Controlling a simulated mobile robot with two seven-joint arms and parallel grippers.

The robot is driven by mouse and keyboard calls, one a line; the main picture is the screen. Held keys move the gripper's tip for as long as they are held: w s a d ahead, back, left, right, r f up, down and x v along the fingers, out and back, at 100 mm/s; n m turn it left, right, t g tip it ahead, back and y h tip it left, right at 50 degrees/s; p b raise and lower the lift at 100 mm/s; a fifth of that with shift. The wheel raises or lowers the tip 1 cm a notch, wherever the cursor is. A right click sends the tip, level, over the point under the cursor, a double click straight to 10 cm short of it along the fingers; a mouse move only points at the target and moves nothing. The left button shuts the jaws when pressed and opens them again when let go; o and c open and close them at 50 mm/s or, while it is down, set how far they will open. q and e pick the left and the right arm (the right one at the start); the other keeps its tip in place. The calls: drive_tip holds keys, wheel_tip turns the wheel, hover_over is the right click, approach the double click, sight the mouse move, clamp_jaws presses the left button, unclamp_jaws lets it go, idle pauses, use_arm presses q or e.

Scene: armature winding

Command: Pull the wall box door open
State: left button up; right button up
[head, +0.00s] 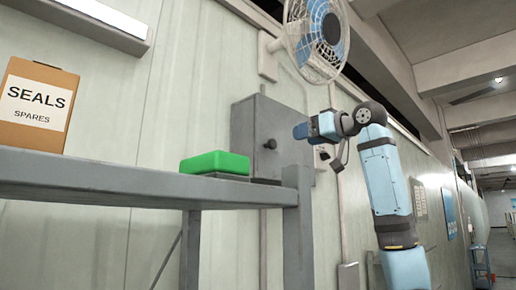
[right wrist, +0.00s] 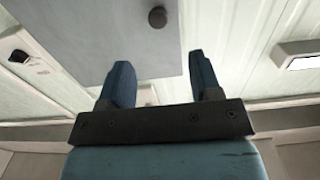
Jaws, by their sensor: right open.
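The grey wall box (head: 244,140) hangs on the wall below the fan, and its door looks shut. A dark round knob (head: 270,144) stands out from the door. In the right wrist view the knob (right wrist: 157,17) is at the top, against the grey door panel (right wrist: 95,45). My right gripper (head: 298,131) is in front of the box, to the right of the knob in the head view. Its two blue fingers (right wrist: 161,78) are apart with nothing between them, and the knob lies beyond their tips. My left gripper is not in view.
A grey shelf (head: 100,180) stands in front of the wall at the left, its post reaching just below the box. A caged fan (head: 315,38) is mounted above the wall box.

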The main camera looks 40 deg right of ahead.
sight(274, 143)
drive_tip(key=w+p, duration=0.1)
drive_tip(key=w, duration=0.2)
drive_tip(key=w+p, duration=0.2)
drive_tip(key=w, duration=0.2)
drive_tip(key=w+p, duration=0.1)
drive_tip(key=w, duration=0.3)
drive_tip(key=shift+w+a+r, duration=0.15)
drive_tip(key=shift+a+r, duration=0.15)
drive_tip(key=shift+r, duration=0.05)
drive_tip(key=shift+w, duration=0.35)
drive_tip(key=shift+w+f+p, duration=0.1)
drive_tip(key=shift+w+p, duration=0.25)
drive_tip(key=shift+w, duration=0.05)
clamp_jaws()
